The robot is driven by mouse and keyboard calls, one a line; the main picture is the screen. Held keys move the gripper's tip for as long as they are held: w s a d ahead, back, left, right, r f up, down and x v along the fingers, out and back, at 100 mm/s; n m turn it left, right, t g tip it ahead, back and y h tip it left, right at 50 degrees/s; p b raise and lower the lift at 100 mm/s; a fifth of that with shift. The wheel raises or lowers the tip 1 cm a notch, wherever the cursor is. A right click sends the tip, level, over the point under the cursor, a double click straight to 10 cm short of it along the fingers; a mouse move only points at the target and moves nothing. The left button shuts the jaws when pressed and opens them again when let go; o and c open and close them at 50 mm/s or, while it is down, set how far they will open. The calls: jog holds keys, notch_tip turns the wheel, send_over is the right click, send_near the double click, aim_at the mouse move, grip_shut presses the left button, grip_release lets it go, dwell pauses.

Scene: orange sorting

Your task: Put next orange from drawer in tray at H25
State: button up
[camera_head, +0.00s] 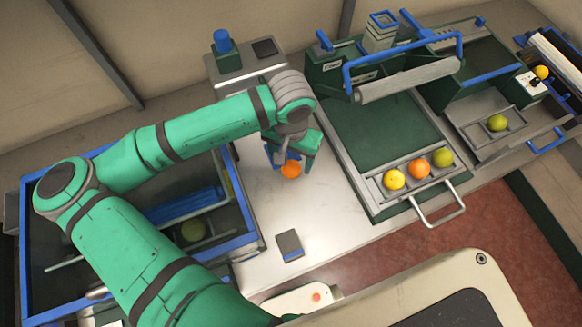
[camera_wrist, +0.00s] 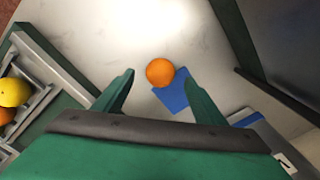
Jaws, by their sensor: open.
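One orange (camera_head: 291,169) sits on the pale counter, at the edge of a small blue patch; it also shows in the wrist view (camera_wrist: 160,72). My gripper (camera_wrist: 158,88) is open, with its two fingers apart and the orange between and just beyond their tips. In the head view my gripper (camera_head: 292,158) is right at the orange and partly hides the blue patch. The drawer (camera_head: 255,240) with blue rims stands at the left, partly covered by my arm, with a green fruit (camera_head: 193,231) inside. A grey tray (camera_head: 375,185) at the right holds a yellow, an orange and a yellow-green fruit.
The tray belongs to a green-bedded machine with a blue handle bar (camera_head: 403,50) and a front handle (camera_head: 440,213). Another tray (camera_head: 476,133) with a green fruit is further right. A blue-topped post (camera_head: 222,42) stands behind.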

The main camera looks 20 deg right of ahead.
aim_at(291, 165)
jog(key=shift+w+f, duration=0.1)
jog(key=shift+f, duration=1.55)
